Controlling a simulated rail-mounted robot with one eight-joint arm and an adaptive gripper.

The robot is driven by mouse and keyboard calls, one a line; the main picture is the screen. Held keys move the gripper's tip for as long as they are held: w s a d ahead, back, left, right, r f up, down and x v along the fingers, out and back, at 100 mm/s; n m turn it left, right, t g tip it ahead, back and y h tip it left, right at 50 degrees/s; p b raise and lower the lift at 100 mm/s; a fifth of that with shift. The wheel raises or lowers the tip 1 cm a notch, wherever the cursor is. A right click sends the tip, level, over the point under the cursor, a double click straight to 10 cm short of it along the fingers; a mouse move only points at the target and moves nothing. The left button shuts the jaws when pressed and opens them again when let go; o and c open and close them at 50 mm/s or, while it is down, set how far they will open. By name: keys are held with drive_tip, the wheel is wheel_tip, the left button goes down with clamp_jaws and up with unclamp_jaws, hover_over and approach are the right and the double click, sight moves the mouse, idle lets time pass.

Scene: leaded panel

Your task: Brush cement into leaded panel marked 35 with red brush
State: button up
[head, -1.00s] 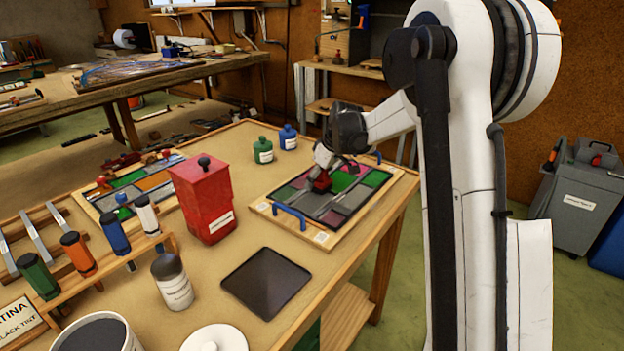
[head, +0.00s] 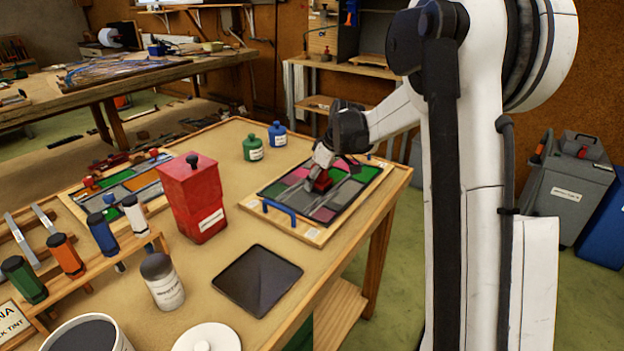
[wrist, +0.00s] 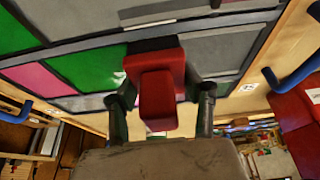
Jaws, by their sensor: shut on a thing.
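The leaded panel (head: 352,203) lies flat in a wooden frame at the right of the table. My gripper (head: 321,178) is over the panel, shut on the red brush (head: 320,184). In the wrist view the red brush (wrist: 158,98) sits between the two fingers of my gripper (wrist: 165,98), against or just above the panel (wrist: 90,72). The brush's bristles are mostly hidden.
A red canister (head: 196,200) stands left of the panel. Green (head: 253,148) and blue (head: 277,134) bottles stand behind it. A dark tray (head: 257,280) lies in front. A second panel (head: 125,188) and a tool rack (head: 90,265) are at the left. Blue handles (head: 280,211) rise from the frame.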

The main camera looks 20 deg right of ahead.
sight(326, 180)
drive_tip(key=shift+s, duration=0.1)
drive_tip(key=shift+s+d, duration=0.4)
drive_tip(key=shift+s, duration=0.25)
drive_tip(key=shift+s+d, duration=0.4)
drive_tip(key=shift+s, duration=0.2)
drive_tip(key=shift+s+d, duration=0.4)
drive_tip(key=shift+s, duration=0.25)
drive_tip(key=shift+s+d, duration=0.4)
drive_tip(key=shift+s, duration=0.2)
drive_tip(key=shift+s, duration=0.1)
drive_tip(key=shift+s+d+b, duration=0.2)
drive_tip(key=shift+s+d, duration=0.2)
drive_tip(key=shift+s, duration=0.2)
drive_tip(key=shift+s+d+b, duration=0.15)
drive_tip(key=shift+s+d, duration=0.2)
drive_tip(key=shift+s, duration=0.25)
drive_tip(key=shift+r+p, duration=1.8)
drive_tip(key=shift+r, duration=1.2)
